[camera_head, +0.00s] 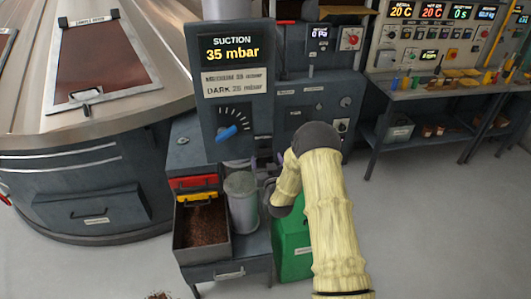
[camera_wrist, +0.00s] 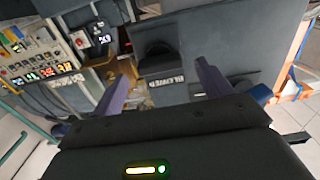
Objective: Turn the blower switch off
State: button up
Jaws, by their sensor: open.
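I cannot tell how far the knob is from the fingertips. In the head view my arm hides most of the gripper and part of the grey control panel (camera_head: 303,101), so the switch's setting is unclear.
The suction display (camera_head: 231,49) reads 35 mbar, above a blue dial knob (camera_head: 226,134). A red knob (camera_head: 351,38) is at the upper right. Below stand a bin of brown grains (camera_head: 201,224), a metal cylinder (camera_head: 241,205) and a green box (camera_head: 291,249). A workbench (camera_head: 438,91) is right.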

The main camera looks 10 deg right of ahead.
aim_at(265, 155)
jog(key=shift+w+p, duration=0.45)
jog(key=shift+w, duration=1.15)
jog(key=c, duration=1)
